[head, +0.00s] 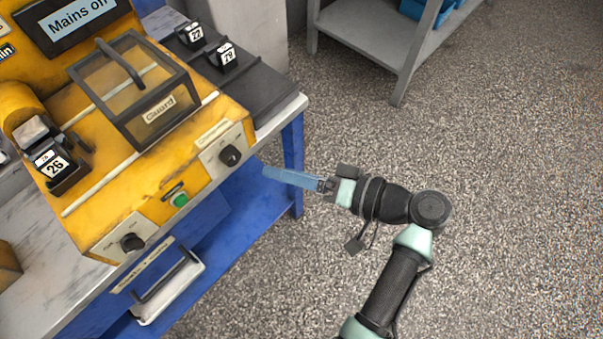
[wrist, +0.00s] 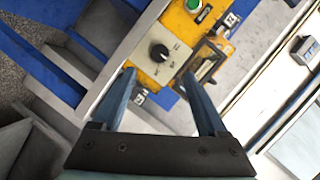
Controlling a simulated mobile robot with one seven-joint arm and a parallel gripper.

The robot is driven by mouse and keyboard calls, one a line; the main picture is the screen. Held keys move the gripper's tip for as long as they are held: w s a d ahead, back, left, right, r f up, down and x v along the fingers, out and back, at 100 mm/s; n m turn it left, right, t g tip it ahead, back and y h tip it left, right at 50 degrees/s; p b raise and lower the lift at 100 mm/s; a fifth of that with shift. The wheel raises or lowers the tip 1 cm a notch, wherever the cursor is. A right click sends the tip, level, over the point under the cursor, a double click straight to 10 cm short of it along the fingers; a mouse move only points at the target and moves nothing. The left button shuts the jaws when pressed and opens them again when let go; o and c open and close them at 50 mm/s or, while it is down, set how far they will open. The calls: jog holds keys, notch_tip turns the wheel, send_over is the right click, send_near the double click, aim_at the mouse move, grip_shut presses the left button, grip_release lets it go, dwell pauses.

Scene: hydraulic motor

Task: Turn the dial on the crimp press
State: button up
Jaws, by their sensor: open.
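The crimp press (head: 110,205) is a yellow machine on a bench at the left of the head view. Its front face carries two black dials on pale plates, a right one (head: 230,156) and a left one (head: 132,242), with a green button (head: 180,200) between them. My gripper (head: 266,172) is open and empty, with its blue fingers pointing at the right dial from a short distance to its right. In the wrist view a black dial (wrist: 159,53) with a white pointer mark shows just beyond the gap between the fingertips (wrist: 159,73). Nothing touches it.
A clear guard box (head: 140,90) with a handle sits on the press. A display (head: 75,15) reads "Mains off". Black blocks numbered 22 and 79 (head: 226,55) lie on a dark mat behind. A grey shelf (head: 370,40) stands at the back; the floor at right is clear.

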jog(key=shift+v, duration=1.2)
